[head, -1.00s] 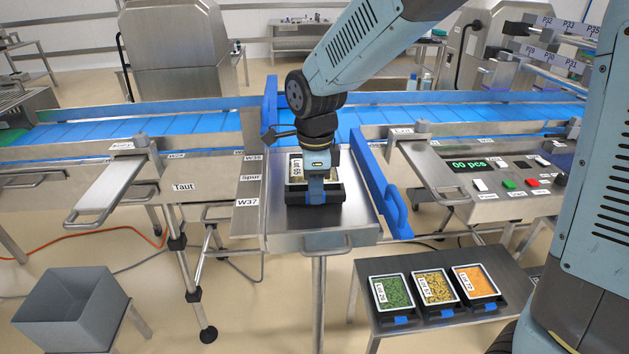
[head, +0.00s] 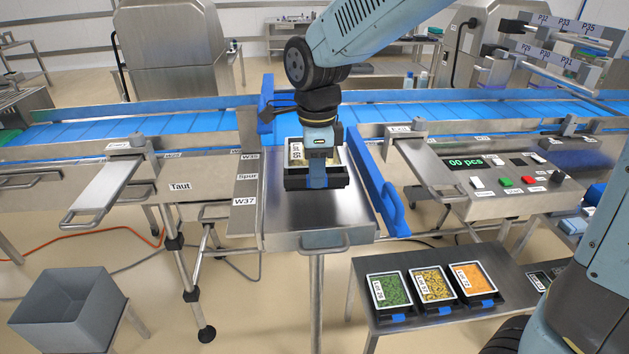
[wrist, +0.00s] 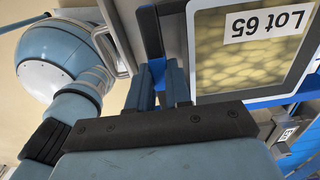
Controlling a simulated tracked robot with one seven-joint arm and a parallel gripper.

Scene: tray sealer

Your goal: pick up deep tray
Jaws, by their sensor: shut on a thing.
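The deep tray (head: 296,180) is black, with a pale film lid and a label, over the steel shelf in front of the conveyor. In the wrist view the tray's lid (wrist: 225,68) shows yellowish contents and a label reading "Lot 65". My gripper (head: 317,180) is shut on the blue tab at the tray's near side. In the wrist view its fingers (wrist: 163,84) close on that tab. The tray looks level and seems raised a little above the shelf. My gripper hides part of the lid in the head view.
The steel shelf (head: 318,215) has a blue rail (head: 375,185) on its right. Three filled trays (head: 433,285) stand on a low table at the front right. A grey bin (head: 68,305) is at the front left. A control panel (head: 510,180) is at the right.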

